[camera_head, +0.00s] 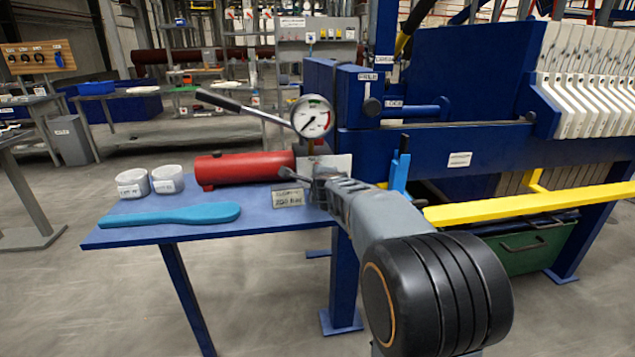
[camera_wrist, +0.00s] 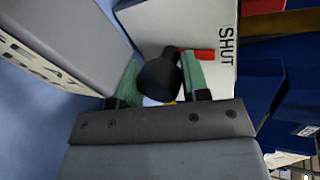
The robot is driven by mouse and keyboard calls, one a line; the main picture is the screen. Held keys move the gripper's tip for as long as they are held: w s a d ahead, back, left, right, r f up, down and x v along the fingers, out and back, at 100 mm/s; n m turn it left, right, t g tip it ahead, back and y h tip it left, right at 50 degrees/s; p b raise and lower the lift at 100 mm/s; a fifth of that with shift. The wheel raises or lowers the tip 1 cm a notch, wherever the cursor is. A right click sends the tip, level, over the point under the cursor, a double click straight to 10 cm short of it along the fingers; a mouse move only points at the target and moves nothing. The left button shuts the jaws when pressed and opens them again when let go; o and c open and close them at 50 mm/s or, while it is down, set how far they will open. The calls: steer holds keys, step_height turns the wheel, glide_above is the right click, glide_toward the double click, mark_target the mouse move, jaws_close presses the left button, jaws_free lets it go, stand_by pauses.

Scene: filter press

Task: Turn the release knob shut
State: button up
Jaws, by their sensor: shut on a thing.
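In the wrist view, the release knob (camera_wrist: 158,80) is a dark round ball on a stem. It sits between the green pads of my gripper (camera_wrist: 160,85), which is shut on it. Beside it is a white plate (camera_wrist: 215,85) with the word SHUT (camera_wrist: 227,45) and a red mark (camera_wrist: 204,54). In the head view, my gripper (camera_head: 318,176) is at the right end of the red pump cylinder (camera_head: 245,168), in front of the white plate (camera_head: 338,165). My gripper and arm largely hide the knob there.
A pressure gauge (camera_head: 312,117) and a long pump lever (camera_head: 240,108) stand above the cylinder. The blue table (camera_head: 180,233) holds a turquoise paddle-like tool (camera_head: 170,215), two white cups (camera_head: 168,179) and a "200 bar" sign (camera_head: 289,199). The blue press frame (camera_head: 440,150) and yellow rail (camera_head: 530,205) are right.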

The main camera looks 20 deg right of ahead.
steer(key=shift+r+n, duration=0.1)
steer(key=shift+n, duration=0.2)
stand_by(0.5)
steer(key=o, duration=0.6)
steer(key=shift+o, duration=0.2)
steer(key=p+v, duration=0.5)
steer(key=v, duration=0.7)
steer(key=shift+s+a+r, duration=0.2)
steer(key=shift+s, duration=0.05)
steer(key=shift+s+a, duration=0.15)
steer(key=shift+s, duration=0.45)
steer(key=shift+r+p, duration=0.1)
steer(key=shift+p, duration=0.2)
steer(key=s+a+r+n+g+y+p, duration=0.3)
steer(key=s+a+r+n+y+p, duration=0.3)
steer(key=a+n+p, duration=0.5)
steer(key=s+d+r+n+g+h+p, duration=0.1)
steer(key=s+r+n+g+h+p, duration=0.1)
steer(key=s+n+g+p, duration=0.4)
steer(key=s+n+p, duration=0.4)
steer(key=s+n, duration=0.1)
steer(key=shift+d+r+n+g+h, duration=0.25)
steer(key=shift+r+n+g+h, duration=0.05)
steer(key=shift+r+g+h, duration=0.1)
